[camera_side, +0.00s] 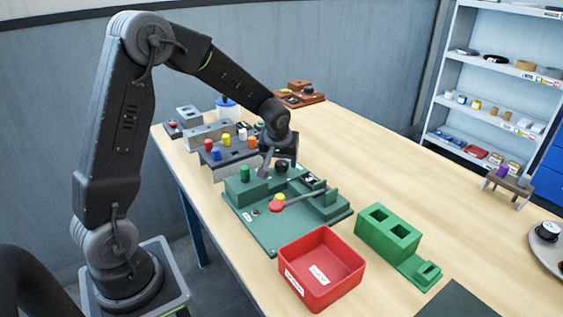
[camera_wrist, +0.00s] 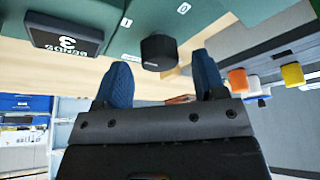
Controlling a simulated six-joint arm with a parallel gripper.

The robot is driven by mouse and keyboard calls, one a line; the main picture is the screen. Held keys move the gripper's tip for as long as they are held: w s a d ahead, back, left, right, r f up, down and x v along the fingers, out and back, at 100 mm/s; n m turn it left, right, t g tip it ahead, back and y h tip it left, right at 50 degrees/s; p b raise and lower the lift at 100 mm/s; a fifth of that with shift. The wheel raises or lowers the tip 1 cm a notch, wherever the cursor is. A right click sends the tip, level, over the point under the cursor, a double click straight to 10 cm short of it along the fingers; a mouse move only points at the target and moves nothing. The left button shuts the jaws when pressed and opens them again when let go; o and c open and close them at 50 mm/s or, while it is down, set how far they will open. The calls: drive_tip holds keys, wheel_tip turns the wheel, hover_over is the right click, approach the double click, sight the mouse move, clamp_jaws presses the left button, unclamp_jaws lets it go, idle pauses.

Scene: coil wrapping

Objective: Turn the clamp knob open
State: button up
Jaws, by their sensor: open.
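The clamp knob is a black round knob (camera_side: 281,166) on the green fixture (camera_side: 262,225). In the wrist view the knob (camera_wrist: 158,50) stands out from the green surface, near small white labels marked 1 and 0. My gripper (camera_side: 279,163) is over the knob in the side view. In the wrist view its two blue fingers (camera_wrist: 160,72) are apart, one to each side of the knob's line. The knob appears just beyond the fingertips, with nothing held. Contact cannot be told.
On the fixture are a green cylinder (camera_side: 244,174) and a lever with a red end (camera_side: 276,206). A red bin (camera_side: 322,268) and a green block with square holes (camera_side: 388,232) stand in front. A grey rack of coloured pegs (camera_side: 228,152) is close on the left.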

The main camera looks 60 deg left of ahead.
drive_tip(key=shift+x, duration=0.75)
drive_tip(key=shift+c, duration=0.3)
drive_tip(key=c, duration=0.8)
drive_tip(key=shift+m+t+h, duration=0.4)
drive_tip(key=shift+m+h, duration=0.3)
drive_tip(key=shift+m, duration=1.5)
drive_tip(key=shift+c, duration=0.2)
drive_tip(key=o, duration=0.9)
drive_tip(key=v, duration=1.4)
